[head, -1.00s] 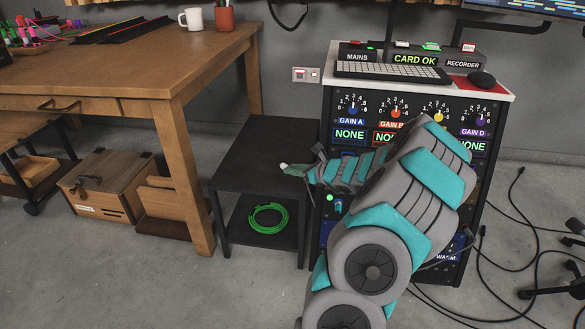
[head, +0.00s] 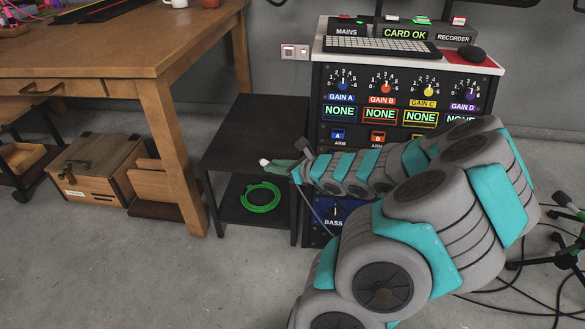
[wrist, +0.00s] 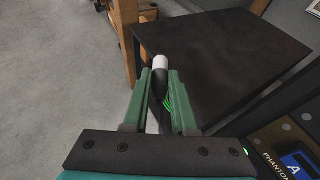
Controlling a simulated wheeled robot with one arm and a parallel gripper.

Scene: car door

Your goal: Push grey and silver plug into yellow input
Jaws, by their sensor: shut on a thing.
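My gripper (head: 280,166) is at the left end of my arm, in front of the console's left edge and over the black side table in the head view. In the wrist view its green fingers (wrist: 162,82) are shut on the plug (wrist: 161,64), which has a pale silver-white tip and a dark body. The tip points away from the wrist, toward the table and clear of the console. It shows as a small white end in the head view (head: 264,162). The yellow input is not visible; my arm covers much of the console's lower front. A yellow knob (head: 429,92) marks Gain C.
The console (head: 330,130) has knobs, displays and a keyboard on top. The black side table (head: 245,125) has a bare top and a green cable coil (head: 260,198) on its lower shelf. A wooden desk (head: 120,60) stands left. Loose cables lie at right; the front-left floor is clear.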

